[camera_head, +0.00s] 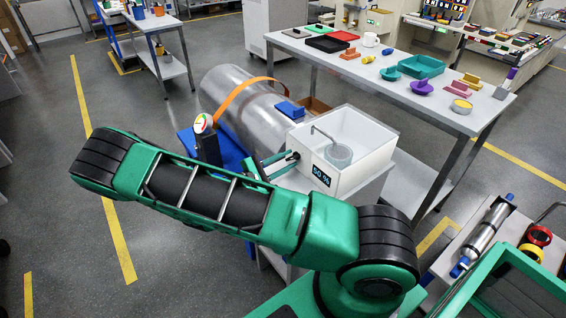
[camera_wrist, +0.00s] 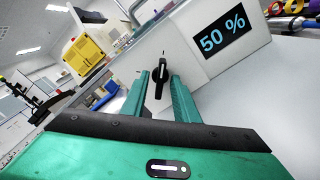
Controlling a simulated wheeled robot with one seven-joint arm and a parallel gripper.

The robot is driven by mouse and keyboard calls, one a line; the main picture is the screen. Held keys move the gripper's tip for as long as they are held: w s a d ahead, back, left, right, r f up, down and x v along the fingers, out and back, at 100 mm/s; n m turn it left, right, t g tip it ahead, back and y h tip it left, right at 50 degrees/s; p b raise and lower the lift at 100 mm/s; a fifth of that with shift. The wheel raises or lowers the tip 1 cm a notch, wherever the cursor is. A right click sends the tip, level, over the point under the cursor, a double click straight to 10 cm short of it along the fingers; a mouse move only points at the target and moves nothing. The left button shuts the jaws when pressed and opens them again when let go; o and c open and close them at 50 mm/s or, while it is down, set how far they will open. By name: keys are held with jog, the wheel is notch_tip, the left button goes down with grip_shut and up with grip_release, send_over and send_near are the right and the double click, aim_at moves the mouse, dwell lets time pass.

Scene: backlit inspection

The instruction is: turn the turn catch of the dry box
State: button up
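The dry box (camera_head: 370,165) is a white open-topped box on a small stand, with a dark display reading 50 % (camera_head: 321,175). The display also shows large in the wrist view (camera_wrist: 222,37). The turn catch (camera_wrist: 161,71) is a black knob with a handle pointing down, nearly upright in the wrist view, on the white face left of the display. My gripper (camera_wrist: 160,84) has its two green fingers apart, one on either side of the catch, with gaps showing. In the head view my gripper (camera_head: 279,165) is at the box's left side; the catch is small there.
A large metal cylinder (camera_head: 240,105) with an orange band lies behind the box, and a round gauge (camera_head: 202,123) stands left of it. A long table (camera_head: 440,100) with trays and coloured parts is behind. A clear container (camera_head: 339,154) with a bent tube sits inside the box.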

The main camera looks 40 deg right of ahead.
jog(key=a, duration=1)
jog(key=shift+s+a, duration=0.15)
jog(key=shift+a, duration=0.25)
jog(key=s+d+r+m+g+y, duration=0.6)
jog(key=s+d+r+m+y, duration=0.35)
jog(key=s+y, duration=0.2)
jog(key=s+r+m+t+y, duration=0.2)
jog(key=s+r, duration=0.3)
jog(key=s, duration=0.3)
jog(key=s+a+r+m+t+y, duration=0.1)
jog(key=s+r+m+t+y, duration=0.2)
jog(key=s+r, duration=0.3)
jog(key=shift+s+a+r+m+y, duration=0.2)
jog(key=shift+s+m+y, duration=0.35)
jog(key=shift+s+y, duration=0.45)
jog(key=shift+s, duration=0.15)
